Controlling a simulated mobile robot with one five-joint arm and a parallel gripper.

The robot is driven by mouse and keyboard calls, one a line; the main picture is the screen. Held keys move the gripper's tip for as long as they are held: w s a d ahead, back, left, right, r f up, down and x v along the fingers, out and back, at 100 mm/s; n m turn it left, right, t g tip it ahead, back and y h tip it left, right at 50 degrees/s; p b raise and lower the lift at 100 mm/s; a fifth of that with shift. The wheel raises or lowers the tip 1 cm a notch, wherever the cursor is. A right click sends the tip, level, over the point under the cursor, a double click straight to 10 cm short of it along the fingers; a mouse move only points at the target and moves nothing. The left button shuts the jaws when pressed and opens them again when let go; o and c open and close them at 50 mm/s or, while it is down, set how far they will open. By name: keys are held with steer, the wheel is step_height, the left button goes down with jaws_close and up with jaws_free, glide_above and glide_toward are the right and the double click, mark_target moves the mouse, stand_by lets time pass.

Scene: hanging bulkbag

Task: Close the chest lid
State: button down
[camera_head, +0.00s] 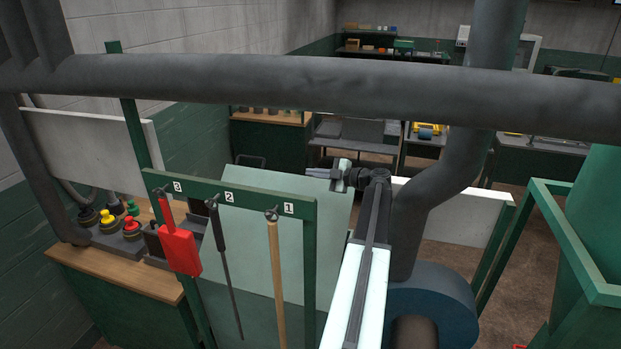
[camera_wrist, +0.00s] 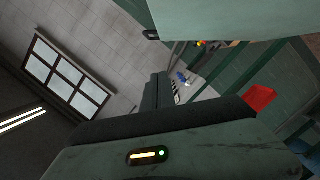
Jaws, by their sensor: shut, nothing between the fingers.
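A pale green flat panel (camera_head: 300,205), which looks like the raised chest lid, stands tilted behind the tool rack. A black handle (camera_head: 250,161) shows at its top left edge. In the wrist view the panel (camera_wrist: 205,18) fills the top, with a dark handle (camera_wrist: 151,35) at its left corner. My gripper (camera_head: 312,173) is at the panel's upper right part in the head view, pointing left. Its fingers (camera_wrist: 160,88) are together and empty. I cannot tell whether they touch the panel. The chest body is mostly hidden behind the rack.
A green rack (camera_head: 232,194) in front holds a red tool (camera_head: 179,248), a dark rod and a wooden handle. A thick grey pipe (camera_head: 300,83) crosses above. A blue round housing (camera_head: 440,295) stands right of my arm. A wooden-topped bench (camera_head: 90,262) is at left.

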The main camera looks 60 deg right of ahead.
steer(key=shift+a+r, duration=0.1)
steer(key=shift+a, duration=0.05)
step_height(320, 180, up, 5)
steer(key=p, duration=0.5)
steer(key=s+a, duration=0.9)
steer(key=a, duration=0.3)
steer(key=shift+s+a, duration=0.35)
steer(key=shift+s, duration=0.05)
